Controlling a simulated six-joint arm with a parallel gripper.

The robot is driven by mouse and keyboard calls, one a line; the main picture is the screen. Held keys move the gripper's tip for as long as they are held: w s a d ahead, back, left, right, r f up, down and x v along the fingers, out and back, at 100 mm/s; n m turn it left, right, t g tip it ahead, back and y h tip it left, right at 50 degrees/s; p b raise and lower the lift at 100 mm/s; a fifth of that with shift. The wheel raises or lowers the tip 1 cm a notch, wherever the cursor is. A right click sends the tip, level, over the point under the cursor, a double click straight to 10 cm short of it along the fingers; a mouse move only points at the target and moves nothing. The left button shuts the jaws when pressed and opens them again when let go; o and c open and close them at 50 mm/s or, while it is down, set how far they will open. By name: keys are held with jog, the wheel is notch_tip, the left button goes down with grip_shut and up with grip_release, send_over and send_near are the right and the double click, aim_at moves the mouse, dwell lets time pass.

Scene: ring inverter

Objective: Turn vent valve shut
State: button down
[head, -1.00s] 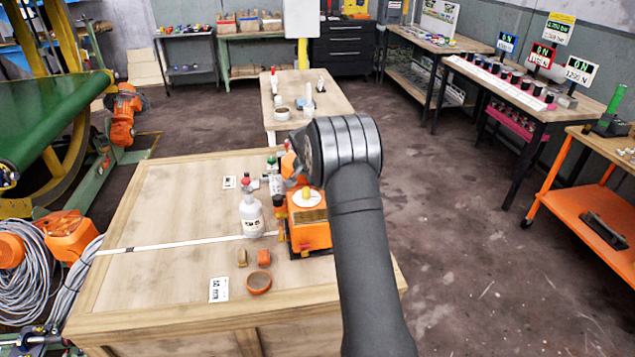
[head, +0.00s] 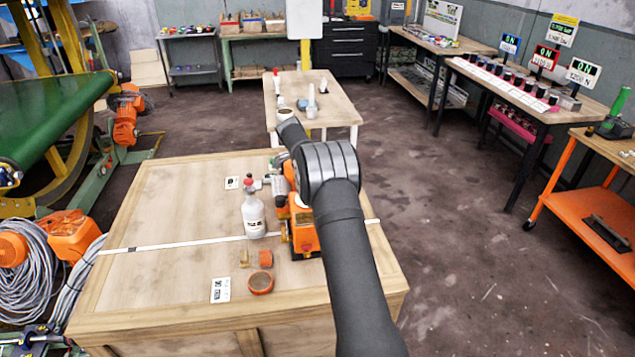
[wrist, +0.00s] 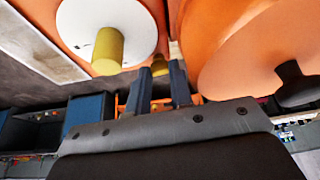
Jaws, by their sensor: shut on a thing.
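In the wrist view my gripper (wrist: 160,88) has its two dark fingers close together, shut on a small yellow part (wrist: 161,66) that shows between and behind the tips. It looks like the vent valve's handle, though most of it is hidden. Left of the fingers is a white disc (wrist: 76,22) with a thicker yellow knob (wrist: 108,50), apart from them. The orange machine (head: 304,235) stands on the wooden bench in the head view, partly covered by my arm. My fingertips cannot be made out in that view.
A large orange rounded body (wrist: 250,55) with a dark knob (wrist: 297,85) is close on the right in the wrist view. A white bottle (head: 254,218) stands left of the machine, with an orange ring (head: 261,284) in front. The left of the wooden bench (head: 165,210) is clear.

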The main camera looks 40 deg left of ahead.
jog(key=shift+m, duration=0.6)
jog(key=c, duration=1.3)
grip_release()
jog(key=shift+r, duration=0.1)
